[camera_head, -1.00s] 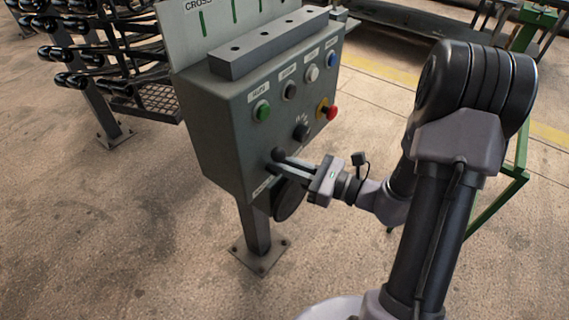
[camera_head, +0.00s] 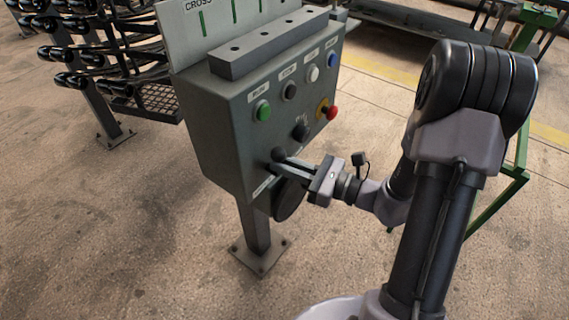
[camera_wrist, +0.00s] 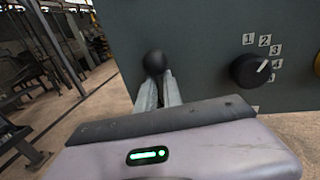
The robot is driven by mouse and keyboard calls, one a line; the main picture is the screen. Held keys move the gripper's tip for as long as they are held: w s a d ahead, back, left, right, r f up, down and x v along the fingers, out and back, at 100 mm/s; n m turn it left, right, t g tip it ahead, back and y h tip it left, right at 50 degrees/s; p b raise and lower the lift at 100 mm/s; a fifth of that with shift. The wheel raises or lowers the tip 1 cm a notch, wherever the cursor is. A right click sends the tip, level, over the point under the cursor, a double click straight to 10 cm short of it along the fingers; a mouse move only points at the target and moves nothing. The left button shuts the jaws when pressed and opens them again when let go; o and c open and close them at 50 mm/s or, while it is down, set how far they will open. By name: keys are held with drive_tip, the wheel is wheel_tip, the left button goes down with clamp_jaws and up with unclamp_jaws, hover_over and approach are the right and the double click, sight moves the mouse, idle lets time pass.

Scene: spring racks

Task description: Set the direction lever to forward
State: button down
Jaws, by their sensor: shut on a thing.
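The direction lever's black ball knob (camera_wrist: 154,62) stands between my gripper's fingertips in the wrist view. My gripper (camera_wrist: 158,88) is shut on it, in front of the lower left of the control box face. In the head view the knob (camera_head: 278,155) shows at the tips of my gripper (camera_head: 285,162), near the box's lower edge. The grey-green control box (camera_head: 228,140) stands on a post. The lever's shaft and its position labels are mostly hidden by my gripper, so its setting cannot be read.
A black rotary dial (camera_wrist: 249,70) with numbers sits to the right of the lever. The box also has a green button (camera_head: 263,111), a black, a white and a blue button, and a red stop button (camera_head: 331,112). A rack (camera_head: 95,60) stands at left; open floor lies in front.

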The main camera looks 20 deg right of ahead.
drive_tip(key=shift+w+d+r, duration=0.1)
drive_tip(key=shift+r, duration=0.05)
idle(0.3)
drive_tip(key=m, duration=0.1)
drive_tip(key=m+p, duration=0.1)
drive_tip(key=m, duration=0.1)
drive_tip(key=shift+w+d+p, duration=0.25)
drive_tip(key=shift+d+p, duration=0.1)
drive_tip(key=shift+w+d+f+m+t+y+p, duration=0.15)
drive_tip(key=shift+m+t+p, duration=0.15)
drive_tip(key=shift+m, duration=0.4)
drive_tip(key=shift+w+d+f+m+t+y+p, duration=0.15)
drive_tip(key=shift+m+t+p, duration=0.15)
drive_tip(key=shift+m, duration=0.4)
drive_tip(key=shift+d+f+m+t+p, duration=0.1)
drive_tip(key=shift+d+m+t+p, duration=0.2)
drive_tip(key=shift+m, duration=0.4)
drive_tip(key=shift+a, duration=0.15)
drive_tip(key=c, duration=1.5)
unclamp_jaws()
drive_tip(key=shift+f, duration=0.1)
